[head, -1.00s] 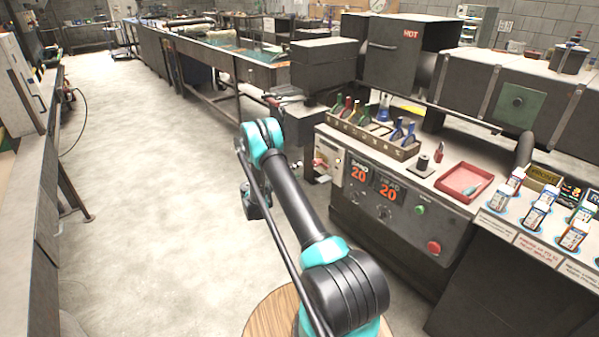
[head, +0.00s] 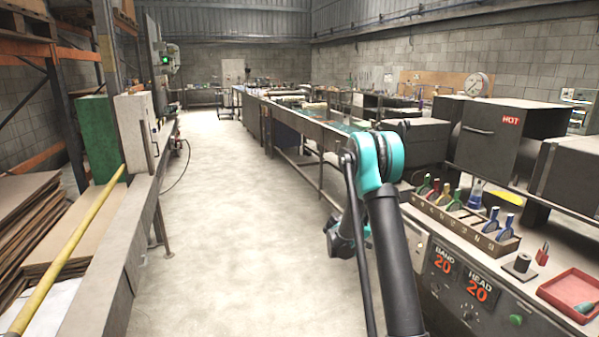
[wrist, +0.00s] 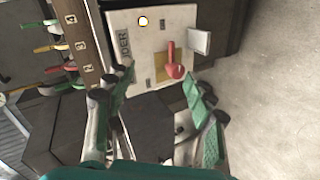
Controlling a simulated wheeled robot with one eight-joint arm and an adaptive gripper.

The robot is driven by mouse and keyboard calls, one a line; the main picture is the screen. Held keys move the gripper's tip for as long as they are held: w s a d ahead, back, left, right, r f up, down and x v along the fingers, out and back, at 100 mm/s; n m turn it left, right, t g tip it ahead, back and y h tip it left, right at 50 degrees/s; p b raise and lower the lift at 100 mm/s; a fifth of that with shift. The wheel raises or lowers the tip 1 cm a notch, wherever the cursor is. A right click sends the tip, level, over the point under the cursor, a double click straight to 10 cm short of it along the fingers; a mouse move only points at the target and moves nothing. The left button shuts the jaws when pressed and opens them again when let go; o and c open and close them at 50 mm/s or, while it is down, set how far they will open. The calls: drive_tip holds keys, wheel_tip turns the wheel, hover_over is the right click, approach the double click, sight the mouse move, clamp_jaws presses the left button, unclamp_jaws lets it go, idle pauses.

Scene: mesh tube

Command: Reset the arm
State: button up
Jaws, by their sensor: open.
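My arm (head: 392,250) rises from the bottom of the head view, with its teal elbow in front of the machine bench. My gripper (wrist: 158,84) shows in the wrist view with its two green-padded fingers spread apart and nothing between them. Beyond the fingers is a pale control plate (wrist: 150,45) with a red-knobbed lever (wrist: 173,68). I cannot tell from this view whether a finger touches the plate. In the head view the gripper end is mostly hidden behind my arm.
A numbered rack (head: 462,220) of coloured-handled tools stands on the bench, beside a red tray (head: 572,296). A dark box marked HOT (head: 510,135) is behind. A long clear floor aisle (head: 235,230) lies left of my arm. A yellow pole (head: 70,245) runs along the left side.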

drive_tip(key=s+a+r+y, duration=0.1)
drive_tip(key=s+a+y, duration=0.3)
drive_tip(key=s, duration=0.9)
drive_tip(key=s+a+r+y, duration=0.1)
drive_tip(key=s+a+y, duration=0.2)
drive_tip(key=s, duration=1)
drive_tip(key=s+a+r+m+y, duration=0.1)
drive_tip(key=s+a+y, duration=0.3)
drive_tip(key=s, duration=1)
drive_tip(key=a, duration=0.3)
drive_tip(key=shift+a+r+g+y, duration=0.2)
drive_tip(key=shift+r+g+y, duration=0.05)
drive_tip(key=shift+g+y, duration=0.05)
drive_tip(key=shift+s, duration=0.1)
